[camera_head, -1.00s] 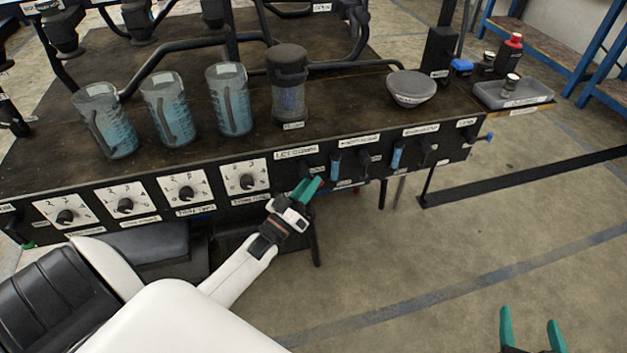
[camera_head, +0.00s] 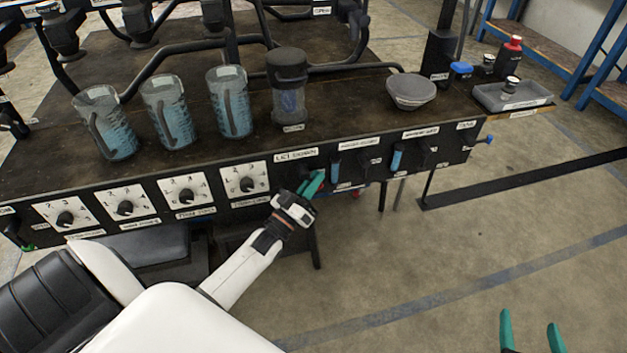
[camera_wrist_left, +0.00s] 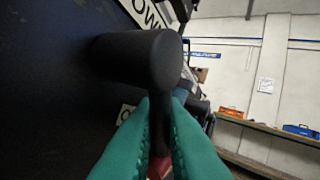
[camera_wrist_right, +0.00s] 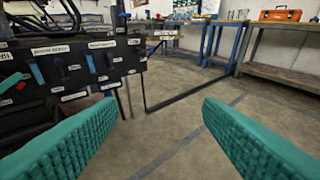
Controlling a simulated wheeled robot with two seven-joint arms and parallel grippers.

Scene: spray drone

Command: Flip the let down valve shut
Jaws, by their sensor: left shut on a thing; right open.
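The let down valve sits on the front panel under the white "LET DOWN" label (camera_head: 296,154). In the left wrist view its black round hub (camera_wrist_left: 150,58) and its handle pointing down (camera_wrist_left: 160,135) fill the middle. My left gripper (camera_head: 314,182) is shut on the handle, with green fingers on both sides of it; a red tip shows between them. In the head view the fingers and wrist hide most of the valve. My right gripper (camera_head: 531,335) is open and empty over the floor at the lower right; its spread fingers also show in the right wrist view (camera_wrist_right: 165,135).
Right of my left gripper, more valves with blue handles (camera_head: 396,158) line the panel. Dials (camera_head: 188,191) are to its left. Measuring jugs (camera_head: 170,112), a lidded jar (camera_head: 288,88) and a grey bowl (camera_head: 411,92) stand on the bench. The floor at the right is clear.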

